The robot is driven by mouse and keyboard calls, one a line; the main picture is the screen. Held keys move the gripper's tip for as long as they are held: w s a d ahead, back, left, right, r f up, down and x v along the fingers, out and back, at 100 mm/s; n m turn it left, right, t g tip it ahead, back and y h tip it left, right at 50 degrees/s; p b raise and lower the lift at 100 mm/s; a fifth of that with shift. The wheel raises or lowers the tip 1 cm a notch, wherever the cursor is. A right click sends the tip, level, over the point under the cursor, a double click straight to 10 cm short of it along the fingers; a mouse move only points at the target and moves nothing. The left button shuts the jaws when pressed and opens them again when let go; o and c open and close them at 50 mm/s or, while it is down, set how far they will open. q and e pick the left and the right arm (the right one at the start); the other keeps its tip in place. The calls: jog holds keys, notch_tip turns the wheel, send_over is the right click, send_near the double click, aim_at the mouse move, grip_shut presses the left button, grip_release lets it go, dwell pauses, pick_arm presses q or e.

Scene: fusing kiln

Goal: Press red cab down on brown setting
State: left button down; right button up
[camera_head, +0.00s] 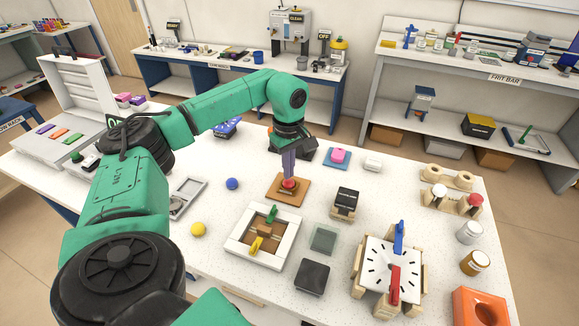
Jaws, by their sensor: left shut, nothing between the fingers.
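The red cab (289,184) sits on the brown setting (277,191), a flat orange-brown square on the white table. My left gripper (289,177) reaches down from above with its fingers shut and nothing between them. Its fingertips are at the top of the red cab and seem to touch it, though a small gap is hard to rule out. The fingers hide part of the cab's top. My right gripper is not in view.
A pink piece on a blue square (331,161) lies behind to the right. A white frame with small clamps (287,243), a dark block (313,277) and a clock-like dial (378,262) stand in front. A blue ball (232,184) and yellow ball (198,229) lie left.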

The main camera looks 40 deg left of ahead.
pick_arm(q)
jog(key=shift+f+b, duration=0.55)
jog(key=shift+f, duration=0.35)
dwell(1.1)
jog(key=shift+r, duration=0.1)
notch_tip(320, 180, up, 7)
jog(key=p, duration=0.6)
dwell(0.6)
